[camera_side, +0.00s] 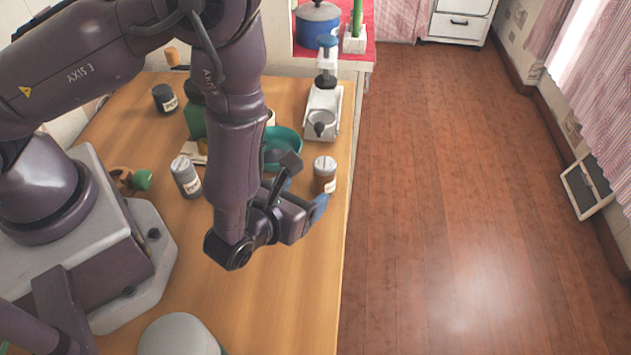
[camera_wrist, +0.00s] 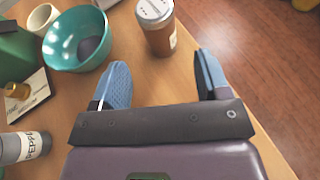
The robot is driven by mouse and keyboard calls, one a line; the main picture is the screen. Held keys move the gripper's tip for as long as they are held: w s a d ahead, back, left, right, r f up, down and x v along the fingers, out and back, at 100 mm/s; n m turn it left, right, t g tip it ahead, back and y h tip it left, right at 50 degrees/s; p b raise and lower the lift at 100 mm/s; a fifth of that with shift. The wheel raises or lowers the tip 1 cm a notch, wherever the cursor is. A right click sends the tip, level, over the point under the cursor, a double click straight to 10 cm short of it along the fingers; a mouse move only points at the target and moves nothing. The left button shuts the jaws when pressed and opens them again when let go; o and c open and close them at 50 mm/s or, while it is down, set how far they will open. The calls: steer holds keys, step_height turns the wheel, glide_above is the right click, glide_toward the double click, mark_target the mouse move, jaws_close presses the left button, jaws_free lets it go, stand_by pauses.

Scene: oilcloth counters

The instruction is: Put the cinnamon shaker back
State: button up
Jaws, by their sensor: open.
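A brown shaker with a grey perforated lid (camera_side: 325,177) stands upright near the counter's right edge; I take it for the cinnamon shaker, though its label is not readable. In the wrist view the shaker (camera_wrist: 158,30) is just beyond the fingers, between their lines. My gripper (camera_side: 304,196) has blue fingers spread apart with nothing between them; they also show in the wrist view (camera_wrist: 163,76). A grey shaker (camera_side: 185,177) stands to the left, and its label in the wrist view (camera_wrist: 32,146) begins "PEPP".
A teal bowl (camera_side: 288,140) with something dark inside stands behind my gripper. A white device (camera_side: 322,112) is farther back. A dark-lidded jar (camera_side: 164,99) and a green object (camera_side: 194,118) are at the left. Bare wooden counter (camera_side: 290,300) lies in front.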

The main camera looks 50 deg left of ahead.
steer(key=shift+v, duration=2)
steer(key=s+a+r+n+g+y, duration=0.2)
steer(key=a+r+n+g+y, duration=0.6)
steer(key=a+r+n, duration=0.85)
steer(key=s+d+r+n+h, duration=0.1)
steer(key=s+r+n+h, duration=0.2)
steer(key=r+n+h, duration=0.3)
steer(key=s+d+r+n+t+h, duration=0.1)
steer(key=s+r+n+h, duration=0.2)
steer(key=r+n+h, duration=0.3)
steer(key=n, duration=0.3)
steer(key=shift+s+d+r+n, duration=0.2)
steer(key=shift+s+d+n, duration=0.15)
steer(key=shift+s, duration=0.05)
